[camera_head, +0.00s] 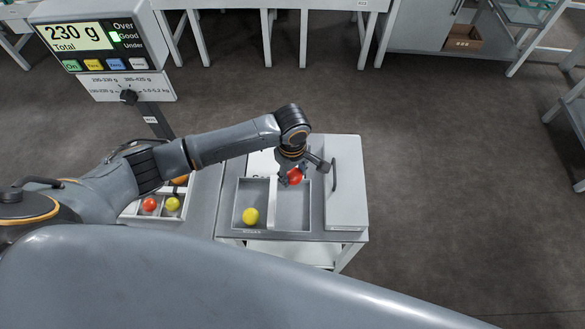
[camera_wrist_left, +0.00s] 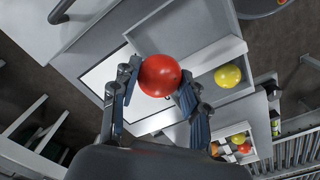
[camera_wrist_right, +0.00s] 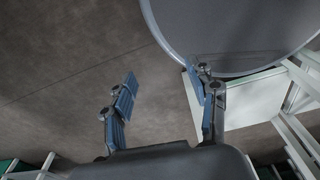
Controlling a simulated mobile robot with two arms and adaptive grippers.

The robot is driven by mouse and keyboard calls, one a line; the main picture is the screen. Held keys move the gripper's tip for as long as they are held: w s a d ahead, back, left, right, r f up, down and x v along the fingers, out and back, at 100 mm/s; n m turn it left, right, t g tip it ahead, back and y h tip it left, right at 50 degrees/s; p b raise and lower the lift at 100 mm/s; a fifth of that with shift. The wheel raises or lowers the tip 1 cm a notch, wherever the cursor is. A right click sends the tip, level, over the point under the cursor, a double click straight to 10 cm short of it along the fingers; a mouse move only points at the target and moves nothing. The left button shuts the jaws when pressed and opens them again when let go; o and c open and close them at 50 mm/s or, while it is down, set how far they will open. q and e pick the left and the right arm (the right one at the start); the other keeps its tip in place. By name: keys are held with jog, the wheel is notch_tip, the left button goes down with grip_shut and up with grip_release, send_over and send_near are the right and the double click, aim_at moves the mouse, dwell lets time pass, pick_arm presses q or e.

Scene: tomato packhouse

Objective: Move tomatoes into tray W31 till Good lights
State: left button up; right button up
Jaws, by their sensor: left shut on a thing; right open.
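My left gripper (camera_head: 291,177) is shut on a red tomato (camera_wrist_left: 160,76), which also shows in the head view (camera_head: 295,177). It holds it over the right compartment of a two-part grey tray (camera_head: 275,235). A yellow tomato (camera_head: 251,216) lies in the left compartment; the right one looks empty where visible. The tray's front label is too small to read. The display (camera_head: 82,38) reads 230 g Total, with a bright green light beside Good. My right gripper (camera_wrist_right: 165,88) is open and empty above the floor.
A white divided box (camera_head: 160,217) left of the tray holds red, yellow and orange tomatoes, partly hidden by my arm. A light-grey cover with a dark handle (camera_head: 345,180) stands right of the tray. Tables stand at the back; the floor between is clear.

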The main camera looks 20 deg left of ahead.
pick_arm(q)
notch_tip(320, 180, down, 2)
jog(key=shift+w+f+b, duration=0.1)
jog(key=shift+b, duration=1.05)
jog(key=f+b, duration=0.2)
jog(key=b, duration=0.1)
notch_tip(320, 180, down, 4)
jog(key=shift+b, duration=0.65)
jog(key=shift+f, duration=0.4)
pick_arm(e)
notch_tip(320, 180, down, 7)
jog(key=shift+w+d, duration=0.3)
jog(key=shift+d, duration=0.1)
jog(key=shift+d, duration=0.4)
pick_arm(q)
jog(key=shift+f+p, duration=0.25)
jog(key=shift+p, duration=0.05)
pick_arm(e)
jog(key=shift+r, duration=0.3)
pick_arm(q)
jog(key=o, duration=0.9)
jog(key=shift+c, duration=0.2)
pick_arm(e)
jog(key=shift+a, duration=0.2)
